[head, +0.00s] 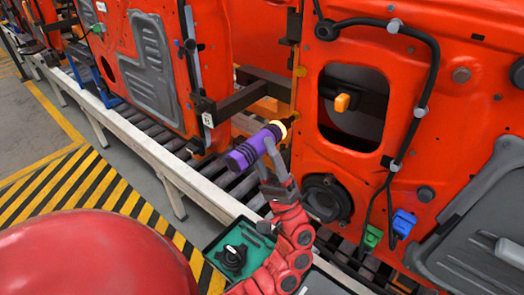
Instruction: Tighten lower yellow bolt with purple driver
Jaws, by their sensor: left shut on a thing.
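The purple driver (248,150) is held in my left gripper (268,157), which is shut around it in the middle of the head view. A small yellow spot, seemingly the lower bolt (295,116), shows on that edge right by the driver's tip. I cannot tell whether they touch. A higher yellow spot (300,71) shows on the same edge. My right gripper is not in view.
Another orange-red door (205,80) hangs to the left on the line. A dark bracket (240,99) spans the gap between the doors. A roller conveyor with a pale rail (150,150) runs below. A green tray (212,254) with dark parts lies by my left arm.

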